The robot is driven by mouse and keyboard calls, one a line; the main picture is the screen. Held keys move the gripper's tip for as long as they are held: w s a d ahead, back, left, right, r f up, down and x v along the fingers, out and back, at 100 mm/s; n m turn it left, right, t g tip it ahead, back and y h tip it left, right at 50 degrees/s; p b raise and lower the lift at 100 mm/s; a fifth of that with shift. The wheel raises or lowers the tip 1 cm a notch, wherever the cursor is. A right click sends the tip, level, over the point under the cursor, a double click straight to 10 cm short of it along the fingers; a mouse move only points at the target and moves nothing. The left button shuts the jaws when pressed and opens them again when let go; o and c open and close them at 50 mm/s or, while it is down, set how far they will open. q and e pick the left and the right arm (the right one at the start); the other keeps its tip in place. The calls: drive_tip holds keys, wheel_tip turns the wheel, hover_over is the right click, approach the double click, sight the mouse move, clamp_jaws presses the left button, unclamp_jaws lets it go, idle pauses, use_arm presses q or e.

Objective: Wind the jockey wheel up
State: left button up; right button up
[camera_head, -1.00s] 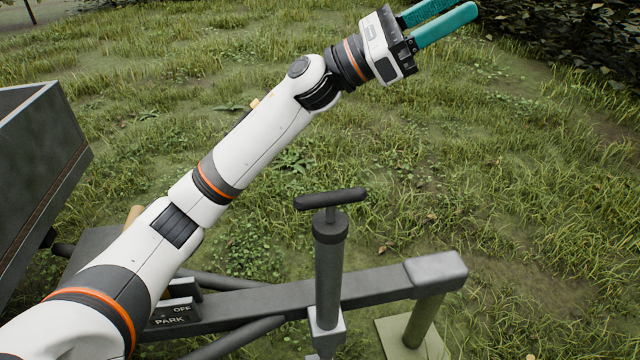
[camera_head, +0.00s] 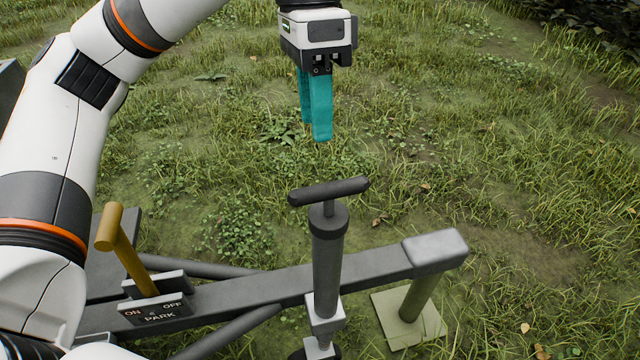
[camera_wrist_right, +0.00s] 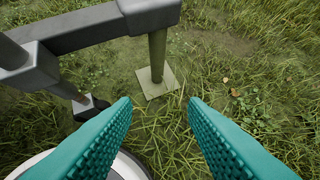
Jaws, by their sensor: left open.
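The jockey wheel's dark grey tube (camera_head: 327,270) stands upright, clamped against the drawbar. A T-shaped crank handle (camera_head: 328,190) tops it. The wheel (camera_head: 308,354) is only partly seen at the bottom edge; its dark lower end shows at left in the right wrist view (camera_wrist_right: 90,107). My left gripper (camera_head: 314,132) points down with teal fingers, above and behind the crank handle in the picture, apart from it. It is open and empty. My right gripper (camera_wrist_right: 158,102) shows only in its wrist view, fingers spread and nothing between them.
The grey drawbar (camera_head: 250,291) ends in a light block over an olive post (camera_head: 418,300) on a square ground plate (camera_head: 425,330). A yellow-handled lever (camera_head: 130,262) stands by a PARK ON/OFF label (camera_head: 155,312), near my left arm. Open grass lies behind and right.

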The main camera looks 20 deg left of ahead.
use_arm(q)
drive_tip(key=b, duration=0.2)
hover_over(321, 185)
drive_tip(key=w, duration=0.1)
wheel_tip(321, 185, down, 5)
drive_tip(key=f, duration=0.1)
drive_tip(key=f+b, duration=0.1)
drive_tip(key=f, duration=0.1)
drive_tip(key=s+f+b, duration=0.1)
drive_tip(key=f, duration=0.1)
drive_tip(key=shift+f, duration=0.7)
use_arm(e)
drive_tip(key=w+a+r+t+y, duration=0.1)
drive_tip(key=w+a+r+t, duration=0.1)
drive_tip(key=w+r+t, duration=0.2)
drive_tip(key=w+a+r+t+y, duration=0.2)
drive_tip(key=w+r+t, duration=0.2)
drive_tip(key=r+t, duration=0.3)
drive_tip(key=shift+w+a+r+n+t+y, duration=0.3)
drive_tip(key=shift+r+t, duration=0.1)
drive_tip(key=shift+r, duration=1.2)
use_arm(q)
clamp_jaws()
